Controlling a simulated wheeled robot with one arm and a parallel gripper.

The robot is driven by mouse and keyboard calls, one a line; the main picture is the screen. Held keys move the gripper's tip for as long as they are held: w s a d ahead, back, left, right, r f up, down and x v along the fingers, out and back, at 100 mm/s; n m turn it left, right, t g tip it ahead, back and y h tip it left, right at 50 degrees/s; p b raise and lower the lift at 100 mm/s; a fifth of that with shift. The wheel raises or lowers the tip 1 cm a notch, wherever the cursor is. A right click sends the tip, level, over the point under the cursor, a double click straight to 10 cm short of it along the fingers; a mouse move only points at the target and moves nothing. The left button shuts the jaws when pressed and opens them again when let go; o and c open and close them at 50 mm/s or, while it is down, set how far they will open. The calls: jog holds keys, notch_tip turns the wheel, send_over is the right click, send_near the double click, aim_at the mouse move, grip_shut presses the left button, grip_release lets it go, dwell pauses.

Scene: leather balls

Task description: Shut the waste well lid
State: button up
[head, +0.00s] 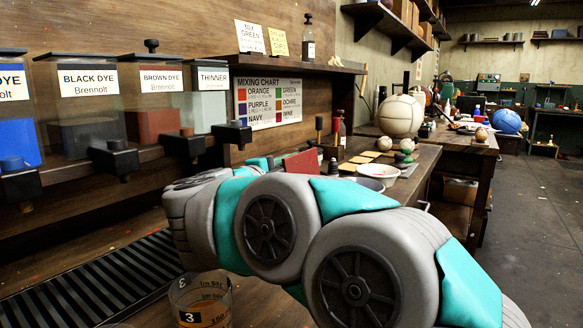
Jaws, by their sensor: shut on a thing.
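My grey and teal arm fills the lower middle of the head view and hides much of the bench behind it. I cannot make out my gripper's fingers or what is between them. A small red panel (303,163) stands tilted on the bench just beyond the arm. I cannot tell whether it is the waste well lid. No waste well opening shows clearly.
Dye tanks, including the black dye tank (88,108) and thinner tank (205,103), stand on the left shelf above a slotted grate (95,280). A measuring cup (200,300) is at the bottom. White bowls (377,170) and a pale ball (400,115) lie beyond.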

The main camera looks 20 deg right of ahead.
grip_shut()
dwell(0.9)
